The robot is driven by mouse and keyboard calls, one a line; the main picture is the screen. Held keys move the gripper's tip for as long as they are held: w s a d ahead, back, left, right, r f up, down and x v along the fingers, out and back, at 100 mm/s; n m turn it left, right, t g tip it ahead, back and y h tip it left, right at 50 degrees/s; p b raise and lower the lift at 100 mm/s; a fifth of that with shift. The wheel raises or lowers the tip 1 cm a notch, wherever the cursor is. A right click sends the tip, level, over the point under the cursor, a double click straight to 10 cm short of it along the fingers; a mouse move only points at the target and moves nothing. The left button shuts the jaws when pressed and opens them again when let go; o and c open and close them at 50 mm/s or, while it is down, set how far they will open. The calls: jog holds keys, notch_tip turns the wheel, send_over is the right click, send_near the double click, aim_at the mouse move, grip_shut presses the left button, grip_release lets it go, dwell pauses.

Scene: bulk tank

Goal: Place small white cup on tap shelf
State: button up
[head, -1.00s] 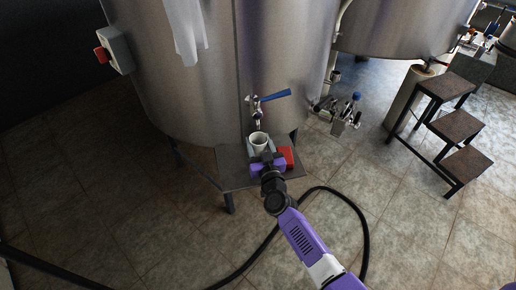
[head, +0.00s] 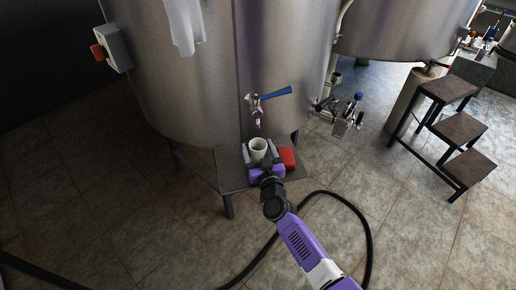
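The small white cup (head: 258,147) stands upright at my gripper (head: 260,156), with one grey finger on each side of it. The fingers look close against the cup, though their contact is partly hidden. The cup is over the tap shelf (head: 232,180), a dark flat plate in front of the tank. I cannot tell whether the cup's base touches the shelf. The tap (head: 257,110) with its blue lever is on the tank wall just behind and above the cup.
A red block (head: 287,158) lies on the shelf right of my gripper. A black hose (head: 369,240) curves over the floor. A dark step stool (head: 455,128) and a valve fitting (head: 346,118) are to the right. A red-button box (head: 112,48) is on the tank's left.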

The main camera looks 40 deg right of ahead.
jog(key=shift+r, duration=0.1)
jog(key=shift+s, duration=0.1)
jog(key=s+a+r+n+y+p, duration=0.1)
jog(key=s+a+r+n+y, duration=0.1)
jog(key=s+a, duration=1)
jog(key=s+a+r+n+y+p, duration=0.1)
jog(key=s+a+r+y, duration=0.15)
jog(key=s+a, duration=0.9)
jog(key=s+r+n+y, duration=0.1)
jog(key=s+r+y, duration=0.1)
jog(key=s+r, duration=0.3)
jog(key=s+a+r+n+y, duration=0.1)
jog(key=s+r, duration=0.4)
jog(key=s, duration=0.6)
jog(key=shift+s+a+n+g+y, duration=0.3)
jog(key=shift+n+y, duration=0.3)
jog(key=shift+y, duration=0.25)
jog(key=shift+r, duration=0.1)
